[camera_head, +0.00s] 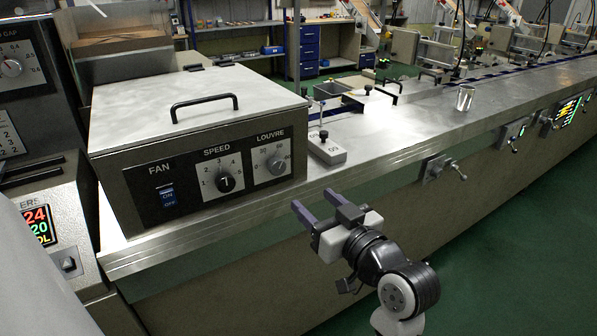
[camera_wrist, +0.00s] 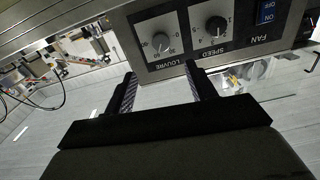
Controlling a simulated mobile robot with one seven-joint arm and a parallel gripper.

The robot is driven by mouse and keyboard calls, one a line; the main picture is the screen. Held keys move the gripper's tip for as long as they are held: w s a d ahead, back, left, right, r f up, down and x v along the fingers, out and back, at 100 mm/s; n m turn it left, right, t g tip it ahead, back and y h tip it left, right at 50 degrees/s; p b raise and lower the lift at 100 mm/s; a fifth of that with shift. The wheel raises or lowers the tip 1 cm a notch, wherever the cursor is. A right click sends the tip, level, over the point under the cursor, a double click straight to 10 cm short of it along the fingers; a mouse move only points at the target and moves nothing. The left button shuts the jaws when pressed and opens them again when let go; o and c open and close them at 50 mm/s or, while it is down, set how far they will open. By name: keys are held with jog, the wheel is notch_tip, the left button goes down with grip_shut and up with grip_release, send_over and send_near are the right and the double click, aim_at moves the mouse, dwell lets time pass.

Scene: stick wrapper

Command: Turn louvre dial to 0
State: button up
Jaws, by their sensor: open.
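My gripper (camera_head: 313,198) is open and empty, in front of and below the panel, to the right of the dial in the head view. In the wrist view its two fingers (camera_wrist: 160,80) reach toward the panel's lettered edge, one on each side of the dial across the picture. They appear apart from the dial.
The black speed dial (camera_head: 225,182) is left of the louvre dial, and the blue fan switch (camera_head: 167,194) is further left. A small grey block with a knob (camera_head: 327,148) stands on the conveyor top right of the box. A metal cup (camera_head: 465,97) stands further along.

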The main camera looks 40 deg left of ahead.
aim_at(279, 169)
jog(key=p+x, duration=0.3)
jog(key=x, duration=0.8)
jog(key=shift+a+r, duration=0.15)
jog(key=shift+a, duration=0.1)
jog(key=shift+x, duration=0.8)
jog(key=shift+c, duration=0.2)
jog(key=c, duration=1)
